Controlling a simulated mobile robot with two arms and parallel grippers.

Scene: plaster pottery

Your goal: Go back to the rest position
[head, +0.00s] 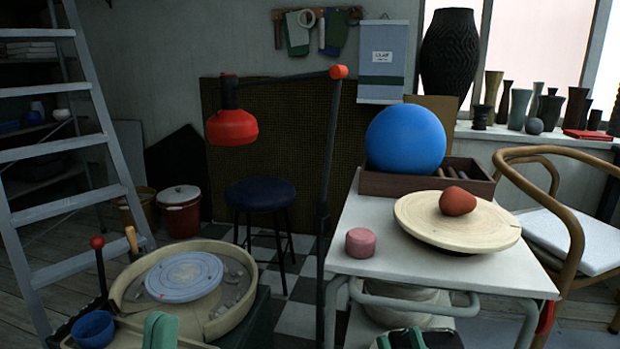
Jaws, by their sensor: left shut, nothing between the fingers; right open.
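My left gripper (160,331) shows at the bottom edge, left of centre. Its green fingertips are together with nothing between them, in front of the pottery wheel (184,276). My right gripper (400,341) shows at the bottom edge, right of centre, below the white table (372,246). Its green fingertips are apart and it looks empty. Most of both grippers and arms is cut off by the lower edge of the head view.
The table bears a round board (425,222) with a reddish lump (458,201), a pink cylinder (360,243), and a wooden box (385,184) under a blue ball (405,139). A red lamp (232,127), stool (261,193), ladder (62,151) and chair (573,230) stand around.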

